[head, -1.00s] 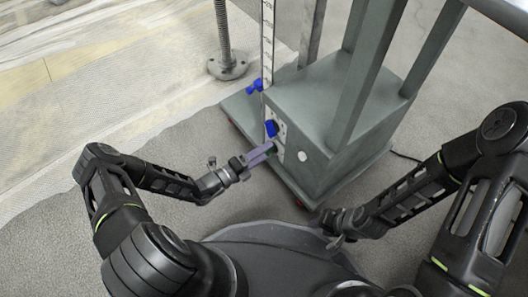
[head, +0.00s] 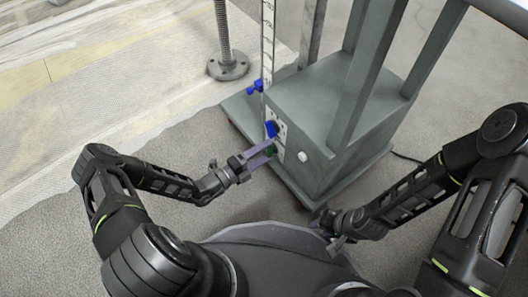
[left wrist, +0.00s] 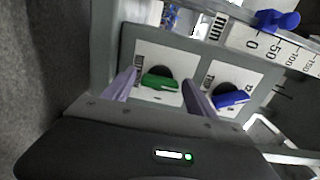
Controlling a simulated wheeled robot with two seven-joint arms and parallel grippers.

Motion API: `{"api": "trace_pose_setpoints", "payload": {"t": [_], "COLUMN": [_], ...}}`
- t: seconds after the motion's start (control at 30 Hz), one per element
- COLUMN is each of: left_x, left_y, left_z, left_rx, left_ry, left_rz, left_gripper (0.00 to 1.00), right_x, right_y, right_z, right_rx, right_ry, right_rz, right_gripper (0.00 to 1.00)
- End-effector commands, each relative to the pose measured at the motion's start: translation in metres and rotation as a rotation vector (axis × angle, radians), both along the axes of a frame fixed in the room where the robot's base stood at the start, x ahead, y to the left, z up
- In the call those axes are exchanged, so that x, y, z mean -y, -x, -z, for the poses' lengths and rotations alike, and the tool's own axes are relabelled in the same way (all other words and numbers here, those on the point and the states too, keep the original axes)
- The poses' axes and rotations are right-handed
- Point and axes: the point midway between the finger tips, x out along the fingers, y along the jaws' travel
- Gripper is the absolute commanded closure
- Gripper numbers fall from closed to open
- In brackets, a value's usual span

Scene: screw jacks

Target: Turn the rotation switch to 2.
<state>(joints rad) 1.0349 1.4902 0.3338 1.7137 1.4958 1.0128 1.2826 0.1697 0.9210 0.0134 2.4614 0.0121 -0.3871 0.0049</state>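Two knobs sit on white plates on the grey machine box (head: 335,115). A green knob (left wrist: 160,82) is on one plate, and it shows partly in the head view (head: 271,150). A blue knob (left wrist: 231,98) is on the other plate, above the green one in the head view (head: 271,129). I cannot read the plate markings well enough to tell a knob's setting. My left gripper (head: 262,153) is open, its purple fingers on either side of the green knob (left wrist: 161,93); contact is unclear. My right gripper (head: 328,230) is low, in front of the box, away from the knobs.
A ruler strip (head: 267,45) with a blue pointer (head: 255,86) rises beside the box. A threaded post (head: 224,45) stands behind on a round foot. Grey posts rise from the box. A white button (head: 302,156) is on the box's side.

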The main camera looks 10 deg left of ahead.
Motion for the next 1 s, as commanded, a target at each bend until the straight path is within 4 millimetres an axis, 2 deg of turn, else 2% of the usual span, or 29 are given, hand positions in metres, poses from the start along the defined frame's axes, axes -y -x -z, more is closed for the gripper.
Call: {"api": "trace_pose_setpoints", "payload": {"t": [0.43, 0.8, 1.0], "left_x": [-0.004, -0.040, -0.050], "left_y": [0.005, 0.047, 0.060], "left_z": [-0.001, -0.002, -0.001], "left_rx": [0.001, 0.000, 0.001], "left_ry": [-0.002, -0.002, -0.001], "left_rz": [0.000, -0.001, 0.000], "left_gripper": [0.27, 0.27, 0.27], "right_x": [0.000, -0.001, -0.001], "right_y": [0.000, 0.003, 0.004], "right_z": [-0.003, -0.018, -0.020], "right_rx": [0.000, -0.003, -0.003], "right_ry": [0.000, 0.003, 0.004], "right_rz": [0.000, -0.003, -0.003], "right_gripper": [0.64, 0.64, 0.64]}}
